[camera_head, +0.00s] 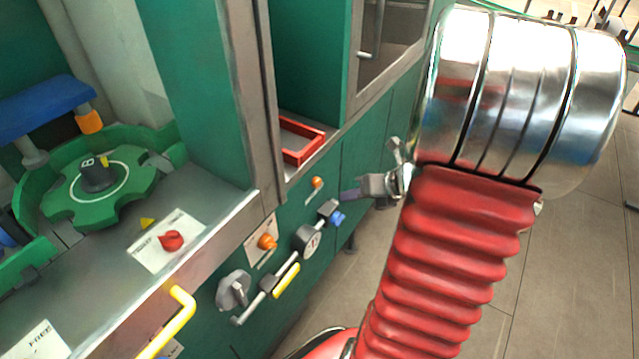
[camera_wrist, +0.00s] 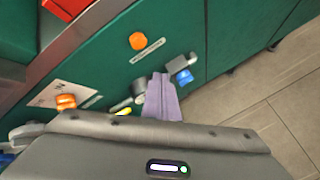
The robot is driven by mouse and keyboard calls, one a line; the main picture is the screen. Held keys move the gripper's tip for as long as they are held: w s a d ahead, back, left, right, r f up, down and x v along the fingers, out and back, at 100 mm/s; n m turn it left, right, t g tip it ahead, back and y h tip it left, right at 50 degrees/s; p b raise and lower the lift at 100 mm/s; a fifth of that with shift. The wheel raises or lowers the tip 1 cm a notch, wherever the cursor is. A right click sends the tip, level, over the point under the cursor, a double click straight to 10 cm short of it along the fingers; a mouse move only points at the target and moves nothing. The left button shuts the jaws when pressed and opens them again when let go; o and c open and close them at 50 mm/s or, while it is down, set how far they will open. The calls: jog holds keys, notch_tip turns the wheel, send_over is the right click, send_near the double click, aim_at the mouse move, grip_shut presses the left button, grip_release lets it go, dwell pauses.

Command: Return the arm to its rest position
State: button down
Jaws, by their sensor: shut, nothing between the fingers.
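My arm, with red bellows and a shiny metal joint, fills the right of the head view. My gripper (camera_head: 350,195) points left toward the green cabinet front, beside the panel of knobs and valves. In the wrist view its purple fingers (camera_wrist: 163,98) are together with nothing between them. They overlap the panel in the picture; I cannot tell the exact gap to it. No amber bottle is visible in either view.
A green carousel (camera_head: 125,190) and a red tray (camera_head: 318,133) sit on the worktop. Tiled floor (camera_head: 560,260) lies open at right.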

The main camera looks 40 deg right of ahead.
dwell(0.6)
jog(key=s+a+r+n+g, duration=0.25)
jog(key=a+n, duration=0.35)
jog(key=n, duration=0.6)
jog(key=s+a+r+n+g, duration=0.1)
jog(key=s+a+n+g, duration=0.4)
jog(key=n, duration=0.7)
jog(key=a+r+n+t+h, duration=0.2)
jog(key=a+r+n+t, duration=0.2)
jog(key=a+r+n, duration=0.8)
jog(key=a+n, duration=0.4)
jog(key=shift+s+a+r+n, duration=0.3)
jog(key=shift+a, duration=0.05)
jog(key=shift+t, duration=0.25)
dwell(1.2)
